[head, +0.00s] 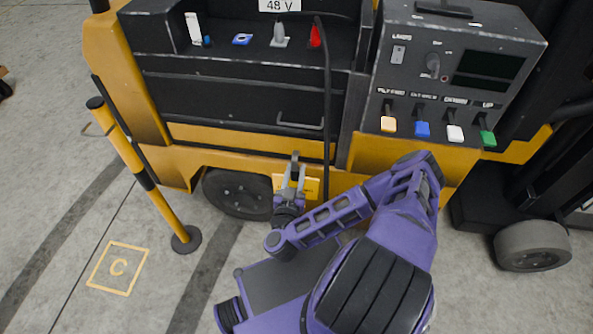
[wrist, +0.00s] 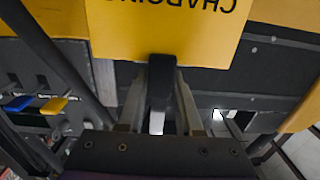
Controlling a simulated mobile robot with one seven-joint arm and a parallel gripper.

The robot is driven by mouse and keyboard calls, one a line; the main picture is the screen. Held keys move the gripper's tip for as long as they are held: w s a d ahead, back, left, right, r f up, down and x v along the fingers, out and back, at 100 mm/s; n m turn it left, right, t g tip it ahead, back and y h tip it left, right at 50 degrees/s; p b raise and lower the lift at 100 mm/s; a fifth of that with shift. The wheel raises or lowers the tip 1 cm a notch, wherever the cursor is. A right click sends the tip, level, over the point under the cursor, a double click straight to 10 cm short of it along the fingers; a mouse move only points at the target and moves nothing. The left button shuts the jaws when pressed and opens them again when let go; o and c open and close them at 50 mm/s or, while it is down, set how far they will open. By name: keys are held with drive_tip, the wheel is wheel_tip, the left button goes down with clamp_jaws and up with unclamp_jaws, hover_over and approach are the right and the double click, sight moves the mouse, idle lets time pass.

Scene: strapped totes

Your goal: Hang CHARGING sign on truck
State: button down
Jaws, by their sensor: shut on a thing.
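My gripper (head: 294,172) is shut on the sign's dark tab (wrist: 160,85), which sits between the two fingers. The sign is close to the truck's side; I cannot tell whether it touches the truck. Any hook behind the sign is hidden.
A black cable (head: 327,100) hangs down the truck face just right of the sign. A yellow-black post (head: 137,170) with a small hook stands at left. A console with coloured levers (head: 422,129) is at right.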

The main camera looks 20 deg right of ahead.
drive_tip(key=shift+s+d+f, duration=0.1)
drive_tip(key=shift+s+f, duration=0.1)
drive_tip(key=shift+x, duration=1.15)
drive_tip(key=shift+f+b+x, duration=0.45)
drive_tip(key=shift+b+x, duration=0.85)
drive_tip(key=shift+x, duration=0.95)
drive_tip(key=shift+f+b+x, duration=0.5)
drive_tip(key=shift+b+x, duration=0.75)
drive_tip(key=shift+x, duration=1.05)
drive_tip(key=shift+f+b+x, duration=0.45)
drive_tip(key=shift+b+x, duration=0.85)
drive_tip(key=shift+x, duration=0.95)
drive_tip(key=shift+d, duration=0.1)
